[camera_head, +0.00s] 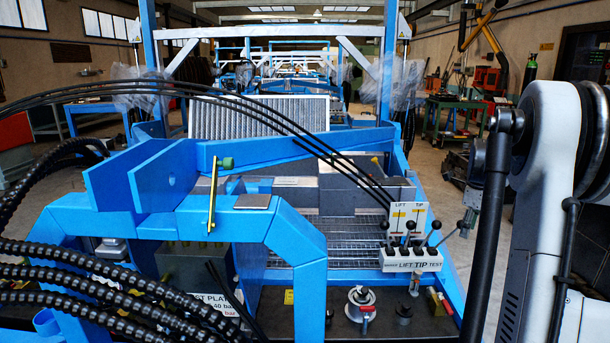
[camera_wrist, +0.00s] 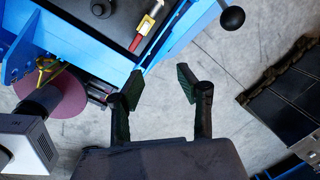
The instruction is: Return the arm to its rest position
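My gripper (camera_wrist: 162,90) shows in the wrist view with its two dark green-padded fingers apart and nothing between them. It hangs over the grey floor (camera_wrist: 220,50), beside the edge of a blue frame (camera_wrist: 70,40). In the head view part of my white arm (camera_head: 540,170) stands along the right side; my gripper is not visible there.
A blue machine (camera_head: 300,240) with black hoses (camera_head: 90,270) fills the head view's middle and left. A lever panel (camera_head: 410,260) marked LIFT, TIP and TEST sits at its right. In the wrist view, a dark tracked object (camera_wrist: 290,100) lies right and a reddish disc (camera_wrist: 65,95) left.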

